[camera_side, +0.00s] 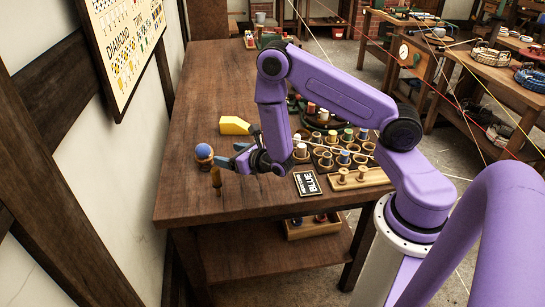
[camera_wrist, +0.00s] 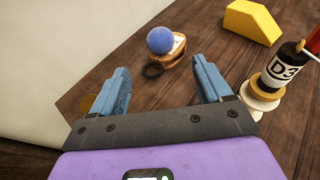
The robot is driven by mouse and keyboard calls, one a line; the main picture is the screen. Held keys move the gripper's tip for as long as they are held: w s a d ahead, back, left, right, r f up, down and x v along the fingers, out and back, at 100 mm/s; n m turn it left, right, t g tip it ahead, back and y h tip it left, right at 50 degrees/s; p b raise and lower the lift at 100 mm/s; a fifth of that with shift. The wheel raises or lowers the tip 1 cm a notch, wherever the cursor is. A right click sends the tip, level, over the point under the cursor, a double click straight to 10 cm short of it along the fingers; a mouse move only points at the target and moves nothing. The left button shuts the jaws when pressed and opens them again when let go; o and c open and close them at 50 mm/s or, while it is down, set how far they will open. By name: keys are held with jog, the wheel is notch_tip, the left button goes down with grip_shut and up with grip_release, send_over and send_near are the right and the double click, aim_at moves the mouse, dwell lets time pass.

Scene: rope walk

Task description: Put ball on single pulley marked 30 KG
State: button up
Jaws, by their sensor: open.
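A blue ball (camera_side: 203,151) rests on top of a small wooden pulley (camera_side: 204,163) near the left edge of the table. In the wrist view the blue ball (camera_wrist: 160,40) sits on the tan wooden pulley (camera_wrist: 172,57), which has a pale label too small to read and a dark ring at its near end. My gripper (camera_side: 229,163) is open and empty, just right of the ball and pulley and apart from them. In the wrist view its blue fingers (camera_wrist: 160,75) are spread, with the ball ahead, beyond and between the fingertips.
A yellow block (camera_side: 234,125) lies behind my gripper. A spool marked D3 (camera_wrist: 285,68) stands close to the right finger. Several spools in a rack (camera_side: 335,145), and a dark sign reading BLUE (camera_side: 306,183), are on the right. The table's back left is clear.

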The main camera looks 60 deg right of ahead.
jog(key=s+d+r+m+g+h, duration=0.2)
jog(key=s+r+m+h, duration=0.25)
jog(key=r+m, duration=0.2)
jog(key=s+d+r+m+g+h, duration=0.2)
jog(key=s+r+m+h, duration=0.3)
jog(key=r, duration=0.3)
jog(key=s+a+m+g+y, duration=0.3)
jog(key=s, duration=0.5)
jog(key=s+a+r+m+g+y, duration=0.1)
jog(key=s+a+m+g+y, duration=0.3)
jog(key=s, duration=0.5)
jog(key=s+a+r+m+g+y, duration=0.1)
jog(key=s+a+m+g+y, duration=0.2)
jog(key=s, duration=0.6)
jog(key=shift+a+r+m+y, duration=0.15)
jog(key=shift+a+m+y, duration=0.2)
jog(key=shift+a+m, duration=0.25)
